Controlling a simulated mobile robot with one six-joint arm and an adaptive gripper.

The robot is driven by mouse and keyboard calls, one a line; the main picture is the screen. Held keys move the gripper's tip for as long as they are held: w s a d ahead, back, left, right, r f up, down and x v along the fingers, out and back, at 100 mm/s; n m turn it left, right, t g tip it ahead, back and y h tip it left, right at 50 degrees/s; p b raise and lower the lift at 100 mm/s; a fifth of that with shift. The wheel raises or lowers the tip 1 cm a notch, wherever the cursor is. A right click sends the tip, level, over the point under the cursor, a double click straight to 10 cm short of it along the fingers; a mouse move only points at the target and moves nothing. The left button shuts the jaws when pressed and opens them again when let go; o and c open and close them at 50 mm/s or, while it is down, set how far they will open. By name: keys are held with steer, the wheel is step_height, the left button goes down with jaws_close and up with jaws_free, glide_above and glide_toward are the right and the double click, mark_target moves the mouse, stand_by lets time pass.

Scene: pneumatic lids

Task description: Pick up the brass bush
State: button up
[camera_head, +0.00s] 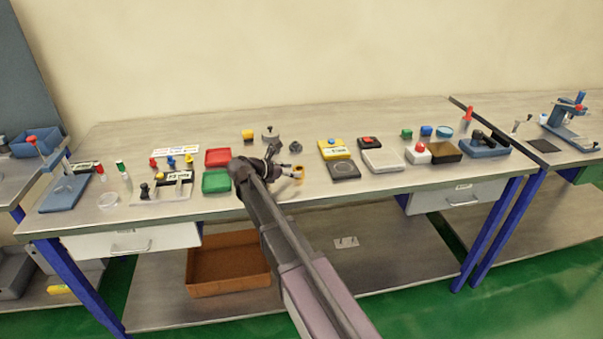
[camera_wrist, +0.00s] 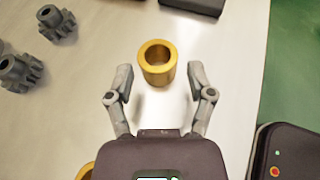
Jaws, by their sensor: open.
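The brass bush (camera_wrist: 157,66) is a short gold ring standing upright on the table in the wrist view, with its bore facing up. In the head view the brass bush (camera_head: 298,170) shows small, just right of my gripper's end. My gripper (camera_wrist: 160,82) is open, with one finger on each side of the near part of the bush and gaps between. In the head view my gripper (camera_head: 285,168) is low over the table. A second gold piece (camera_wrist: 86,172) is mostly hidden behind the gripper body at the bottom of the wrist view.
Two grey gears (camera_wrist: 57,22) (camera_wrist: 18,72) stand left of the bush. A dark box (camera_wrist: 192,5) lies beyond it. In the head view a green tray (camera_head: 216,181) and red tray (camera_head: 218,157) sit left, and a black scale-like device (camera_head: 344,170) sits right.

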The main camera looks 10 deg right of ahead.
mark_target(303, 170)
steer(key=shift+b+x, duration=0.8)
steer(key=shift+x, duration=1.7)
jaws_close()
